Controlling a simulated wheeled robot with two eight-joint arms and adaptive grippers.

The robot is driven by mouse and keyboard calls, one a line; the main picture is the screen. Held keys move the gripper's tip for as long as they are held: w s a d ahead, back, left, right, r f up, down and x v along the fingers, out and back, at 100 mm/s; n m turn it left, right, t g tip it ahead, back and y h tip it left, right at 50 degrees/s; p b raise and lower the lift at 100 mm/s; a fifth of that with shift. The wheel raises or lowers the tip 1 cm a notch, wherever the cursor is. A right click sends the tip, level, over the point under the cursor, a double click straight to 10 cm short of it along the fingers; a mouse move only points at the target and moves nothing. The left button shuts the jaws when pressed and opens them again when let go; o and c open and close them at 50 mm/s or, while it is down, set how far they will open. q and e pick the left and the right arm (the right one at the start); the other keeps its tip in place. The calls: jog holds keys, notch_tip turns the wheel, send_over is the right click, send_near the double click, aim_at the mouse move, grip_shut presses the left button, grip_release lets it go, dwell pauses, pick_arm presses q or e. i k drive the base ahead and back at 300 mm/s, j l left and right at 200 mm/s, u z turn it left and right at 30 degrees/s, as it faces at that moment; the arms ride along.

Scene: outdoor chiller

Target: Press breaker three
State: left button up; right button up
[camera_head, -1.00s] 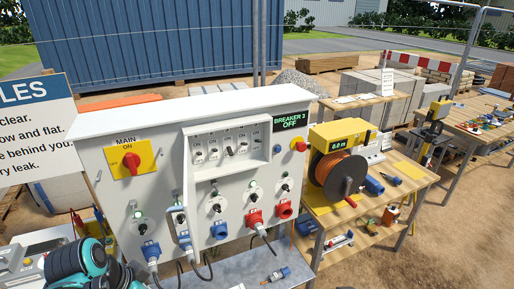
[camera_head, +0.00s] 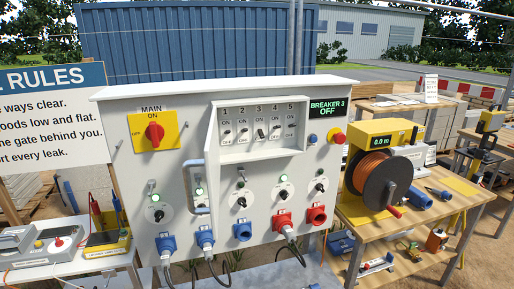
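The white distribution panel (camera_head: 225,85) stands in the middle of the head view. Its recess holds a row of breakers numbered 1 to 5. Breaker three (camera_head: 261,134) is the middle one, and its dark lever sits at a different angle from its neighbours. The display (camera_head: 328,109) at the upper right of the panel reads "BREAKER 3 OFF".
A red rotary main switch (camera_head: 154,133) is at the panel's upper left. Blue and red sockets (camera_head: 243,231) with cables line the bottom. A table with an orange cable reel (camera_head: 377,178) stands right, and a table with instruments (camera_head: 100,257) stands left.

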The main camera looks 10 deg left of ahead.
aim_at(260, 133)
jog(key=i+j+z, duration=0.1)
jog(key=j, duration=0.5)
jog(key=i+j+z, duration=0.1)
jog(key=j, duration=0.55)
jog(key=i+l+u, duration=0.35)
jog(key=l+u, duration=0.15)
jog(key=l, duration=0.2)
